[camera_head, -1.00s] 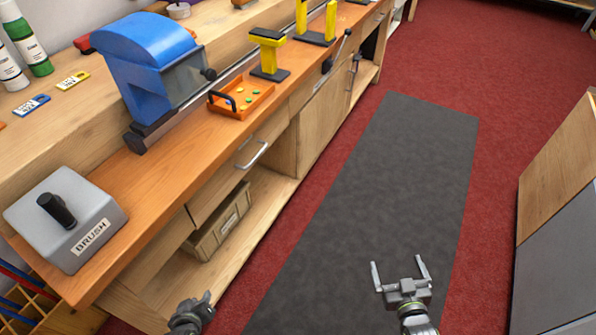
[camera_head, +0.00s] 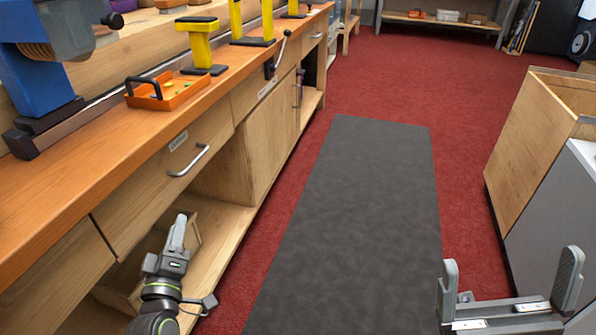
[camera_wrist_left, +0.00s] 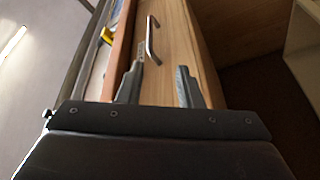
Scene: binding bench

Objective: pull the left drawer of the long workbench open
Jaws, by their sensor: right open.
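The long workbench (camera_head: 150,128) runs along the left of the head view. Its left drawer (camera_head: 150,190) has a pale wooden front with a label and a grey bar handle (camera_head: 188,160), and it looks flush with the bench. My left gripper (camera_head: 178,228) is below and in front of the drawer, apart from the handle. In the left wrist view its two fingers (camera_wrist_left: 158,68) are spread with nothing between them, and the handle (camera_wrist_left: 152,40) lies beyond them on the drawer front (camera_wrist_left: 180,50). My right gripper (camera_head: 510,265) is open and empty at the lower right.
An orange tray (camera_head: 166,92) and yellow-black stands (camera_head: 203,45) are on the benchtop, beside a blue machine (camera_head: 35,70). A bin (camera_head: 125,290) sits on the low shelf behind my left arm. A grey mat (camera_head: 350,220) covers the open floor; a wooden cabinet (camera_head: 535,140) stands right.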

